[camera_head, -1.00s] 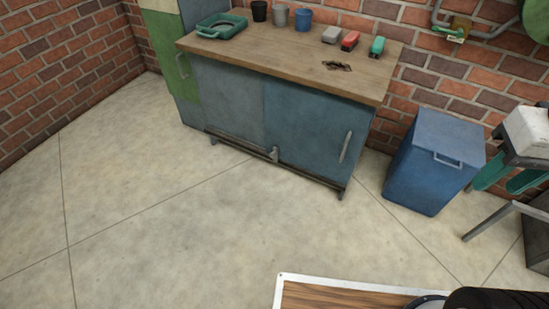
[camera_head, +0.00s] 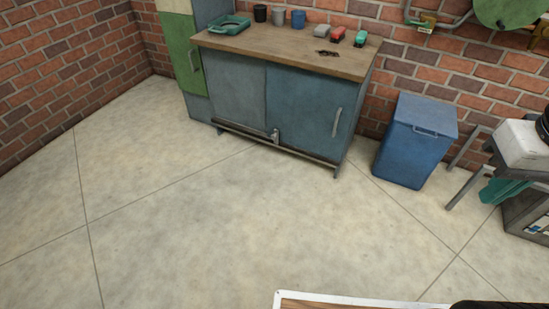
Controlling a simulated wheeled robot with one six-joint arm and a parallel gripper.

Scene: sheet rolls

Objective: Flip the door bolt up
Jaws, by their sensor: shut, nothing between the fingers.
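The door bolt (camera_head: 275,136) is a small grey metal piece on the dark rail along the bottom of the blue cabinet (camera_head: 302,110). It sits near where the two door panels meet and seems to stick up a little, but it is too small to tell its exact position. The right door has a pale upright handle (camera_head: 337,122). Both door panels look closed. My gripper is not in view.
A blue lidded bin (camera_head: 413,145) stands right of the cabinet. A metal stand with a white box (camera_head: 520,144) is at the far right. A green and cream locker (camera_head: 182,55) adjoins the cabinet's left. The concrete floor (camera_head: 200,225) in front is clear.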

